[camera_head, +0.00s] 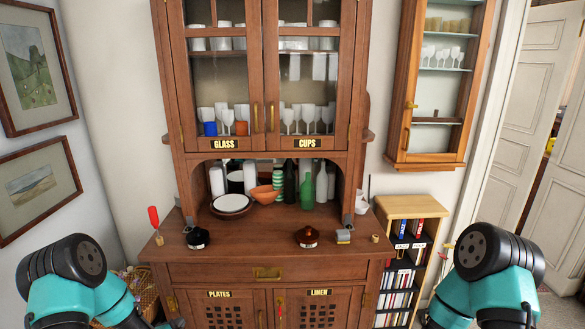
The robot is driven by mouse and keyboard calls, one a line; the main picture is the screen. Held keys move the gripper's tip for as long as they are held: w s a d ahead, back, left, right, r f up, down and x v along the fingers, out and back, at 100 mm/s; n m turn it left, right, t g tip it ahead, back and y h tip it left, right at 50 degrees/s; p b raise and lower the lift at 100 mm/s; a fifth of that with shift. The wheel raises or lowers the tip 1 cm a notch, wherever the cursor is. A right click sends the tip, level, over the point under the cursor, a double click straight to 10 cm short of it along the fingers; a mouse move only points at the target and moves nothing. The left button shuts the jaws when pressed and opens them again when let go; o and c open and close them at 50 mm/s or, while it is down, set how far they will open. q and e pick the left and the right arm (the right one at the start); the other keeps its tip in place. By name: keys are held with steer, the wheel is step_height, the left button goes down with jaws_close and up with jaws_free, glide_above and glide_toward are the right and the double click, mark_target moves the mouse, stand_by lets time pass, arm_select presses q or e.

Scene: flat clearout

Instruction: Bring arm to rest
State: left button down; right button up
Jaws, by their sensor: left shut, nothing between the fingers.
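My left arm (75,275) is folded at the lower left, in front of the wooden cabinet. Only a small dark part of my left gripper (173,323) shows at the bottom edge, by the PLATES door. It is shut and empty, apart from the cabinet's counter items. My right arm (490,270) is folded at the lower right, in front of the small bookcase. Its gripper is out of view, below the frame or hidden behind the arm.
The cabinet counter (270,238) holds plates (231,203), an orange bowl (265,194), bottles (307,190), two dark lidded pots and a red-handled tool (154,217). A bookcase (412,212) stands right of the cabinet. A glass-fronted wall cabinet (433,160) hangs above it.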

arm_select(q)
steer(key=s+d+f+n+g+h, duration=0.1)
steer(key=s+d+f+n+g, duration=0.3)
steer(key=s+d+n+g, duration=0.3)
steer(key=s+d+f+n+g+h, duration=0.2)
steer(key=s+d+f+n+g, duration=0.2)
steer(key=s, duration=1.3)
steer(key=d+n+g, duration=0.3)
steer(key=d+n, duration=0.1)
steer(key=d, duration=0.1)
steer(key=shift+f+n+h, duration=0.15)
steer(key=shift+n+h, duration=0.15)
steer(key=shift+s+d, duration=0.1)
